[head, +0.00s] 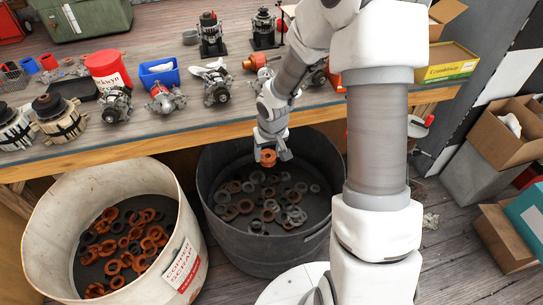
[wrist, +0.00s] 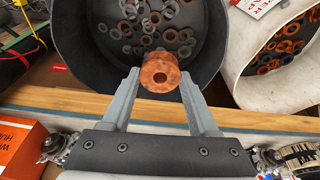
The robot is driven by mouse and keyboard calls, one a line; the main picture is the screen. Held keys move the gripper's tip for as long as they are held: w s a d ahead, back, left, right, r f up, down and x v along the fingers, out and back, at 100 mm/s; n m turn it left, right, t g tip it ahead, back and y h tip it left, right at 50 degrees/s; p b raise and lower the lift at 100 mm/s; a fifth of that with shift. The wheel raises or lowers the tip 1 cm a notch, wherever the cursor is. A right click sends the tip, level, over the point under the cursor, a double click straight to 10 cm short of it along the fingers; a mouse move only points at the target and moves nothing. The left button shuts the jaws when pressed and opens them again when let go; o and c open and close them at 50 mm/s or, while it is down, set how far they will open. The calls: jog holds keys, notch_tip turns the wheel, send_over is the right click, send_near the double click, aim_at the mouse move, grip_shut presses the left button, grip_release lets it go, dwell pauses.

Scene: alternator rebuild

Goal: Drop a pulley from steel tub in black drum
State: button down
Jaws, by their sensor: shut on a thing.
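My gripper (head: 271,150) is shut on a rusty orange pulley (head: 268,158). In the wrist view the pulley (wrist: 160,72) sits between the two fingertips, its round bore facing the camera. In the head view the gripper and pulley hang above the far part of the dark grey-black drum (head: 226,239), in front of the bench edge. Inside that drum lie many grey and rusty rings and pulleys. The drum also shows in the wrist view (wrist: 75,62). I cannot make out a separate steel tub.
A cream drum (head: 186,222) labelled copper scrap, holding orange rings, stands left of the dark drum. The wooden bench (head: 185,120) behind carries alternators, a red container (head: 108,70) and a blue bin (head: 158,73). Cardboard boxes (head: 500,130) stand at the right.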

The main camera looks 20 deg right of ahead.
jog(key=w+f+n+b, duration=0.2)
jog(key=w+f+b, duration=0.6)
jog(key=f, duration=0.9)
jog(key=s+f+b+x, duration=0.1)
jog(key=s+b+x, duration=0.2)
jog(key=b+x, duration=0.9)
notch_tip(320, 180, down, 11)
jog(key=shift+w+d+r+g, duration=0.2)
jog(key=shift+w+g, duration=0.2)
jog(key=shift+w, duration=0.7)
jog(key=shift+c, duration=0.4)
grip_release()
jog(key=s+r+p, duration=0.3)
jog(key=r+p, duration=0.2)
jog(key=r, duration=1.2)
jog(key=shift+d, duration=0.45)
